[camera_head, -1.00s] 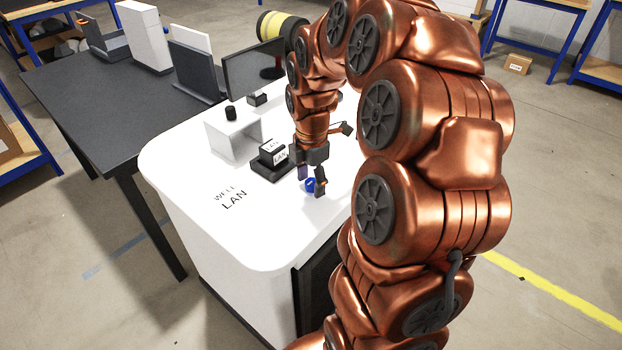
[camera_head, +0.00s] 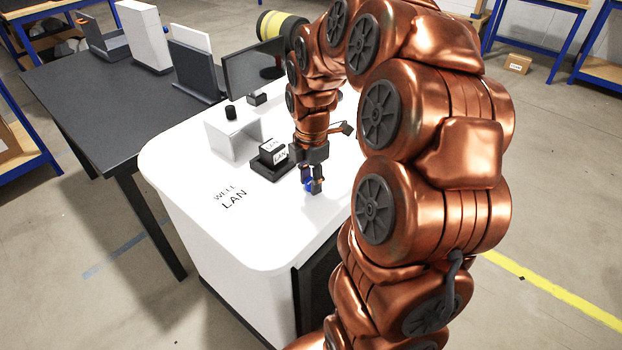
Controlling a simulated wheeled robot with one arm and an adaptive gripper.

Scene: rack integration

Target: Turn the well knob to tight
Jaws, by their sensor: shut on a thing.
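The blue knob (camera_head: 308,186) sits on the white tabletop (camera_head: 205,210), to the right of the printed "WELL" and "LAN" lettering. My gripper (camera_head: 313,187) points down over the knob and is shut on it. The fingers cover much of the knob, so its turn position cannot be read.
A black block marked LAN (camera_head: 271,155) stands close left of my gripper on a dark base. A white stand (camera_head: 228,141) with a black knob (camera_head: 230,112) is behind it. A dark screen (camera_head: 252,70) stands farther back. The tabletop's front left is clear.

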